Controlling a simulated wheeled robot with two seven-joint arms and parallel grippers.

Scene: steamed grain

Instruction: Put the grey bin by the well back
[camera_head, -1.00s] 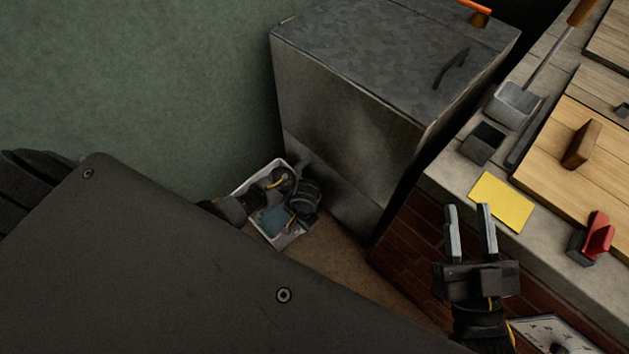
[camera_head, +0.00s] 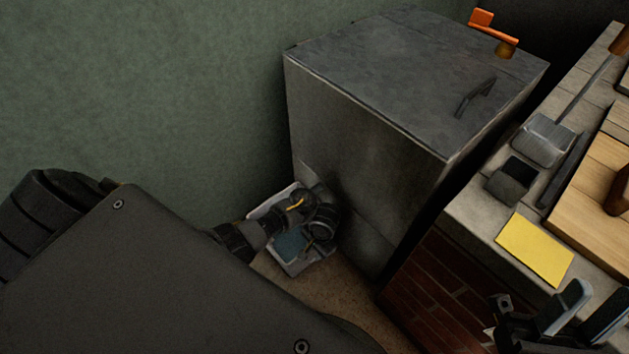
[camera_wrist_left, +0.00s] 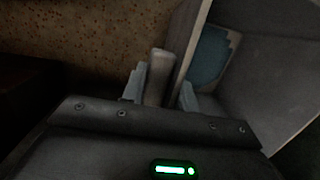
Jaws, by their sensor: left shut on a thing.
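The grey bin (camera_head: 308,263) stands on the floor in the head view, close to the tall grey metal box and the green wall. A blue patch shows inside it. My left arm reaches over it from the left and hides part of it. In the left wrist view my left gripper (camera_wrist_left: 160,90) is shut on a pale upright piece at the bin's edge, with the bin's wall (camera_wrist_left: 190,45) just beside it. My right gripper (camera_head: 597,303) is open and empty at the lower right, by the counter.
The tall grey metal box (camera_head: 365,140) has a lid handle and an orange item (camera_head: 493,27) at its far edge. The counter at right holds a yellow sheet (camera_head: 535,249), a metal scoop (camera_head: 543,140) and wooden boards (camera_head: 590,205). Brown floor (camera_head: 330,310) lies open before the bin.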

